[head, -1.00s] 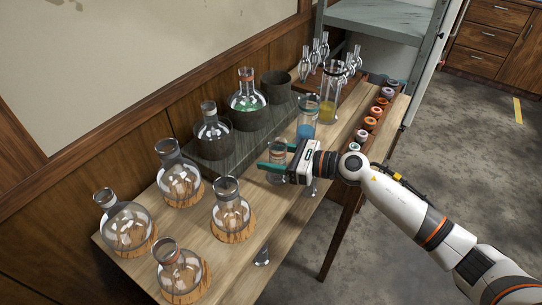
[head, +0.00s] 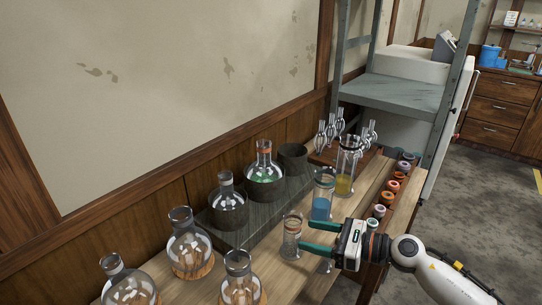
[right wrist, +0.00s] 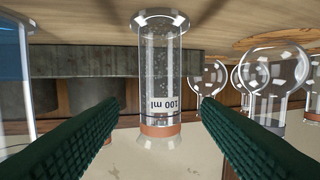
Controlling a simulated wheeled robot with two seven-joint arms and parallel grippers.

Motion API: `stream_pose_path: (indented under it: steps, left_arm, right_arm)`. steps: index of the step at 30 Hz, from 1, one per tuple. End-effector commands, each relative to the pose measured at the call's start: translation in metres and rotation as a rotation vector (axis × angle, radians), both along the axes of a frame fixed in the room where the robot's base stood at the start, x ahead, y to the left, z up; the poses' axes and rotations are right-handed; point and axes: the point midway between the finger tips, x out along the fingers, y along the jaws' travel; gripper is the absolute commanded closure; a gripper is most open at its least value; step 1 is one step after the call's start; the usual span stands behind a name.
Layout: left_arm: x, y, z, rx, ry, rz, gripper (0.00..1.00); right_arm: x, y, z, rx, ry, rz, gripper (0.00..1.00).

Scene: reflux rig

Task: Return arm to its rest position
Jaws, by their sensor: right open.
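My right gripper (head: 304,235) is open and empty, with green fingers pointing left over the wooden bench. Its fingertips are just right of a clear glass cylinder (head: 291,238), which stands upright on the bench. In the right wrist view the cylinder (right wrist: 160,75), marked 100 ml, appears upside down, beyond the fingertips and centred in the gap between them. Clear space shows between it and both fingers. My right arm reaches in from the lower right. My left gripper is not in view.
A cylinder of blue liquid (head: 322,205) stands close behind the gripper, and one with yellow liquid (head: 345,180) farther back. Round flasks (head: 190,250) stand on the left. Several coloured rings (head: 392,187) line the bench's right edge. Open floor (head: 455,215) lies right of the bench.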

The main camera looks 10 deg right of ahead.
Motion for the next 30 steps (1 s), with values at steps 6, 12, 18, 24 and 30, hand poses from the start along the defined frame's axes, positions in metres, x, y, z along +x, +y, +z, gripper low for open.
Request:
stream_pose_path:
  steps: [6, 12, 18, 24, 30]
  left_arm:
    - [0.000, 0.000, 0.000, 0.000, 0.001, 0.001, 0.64]
    - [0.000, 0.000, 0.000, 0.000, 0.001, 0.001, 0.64]
    - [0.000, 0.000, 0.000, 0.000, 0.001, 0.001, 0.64]
    - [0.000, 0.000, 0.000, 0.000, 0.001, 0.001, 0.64]
    - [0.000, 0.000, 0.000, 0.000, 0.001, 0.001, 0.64]
  right_arm:
    - [-0.002, 0.016, 0.019, 0.338, 0.128, -0.161, 0.42]
    - [-0.005, -0.004, 0.026, 0.949, 0.444, -0.489, 0.42]
    - [-0.035, -0.044, -0.021, 1.529, 0.823, -0.879, 0.42]
    - [-0.108, -0.063, -0.095, 2.011, 1.185, -1.344, 0.42]
    - [-0.185, -0.055, -0.138, -2.202, -1.360, 1.697, 0.42]
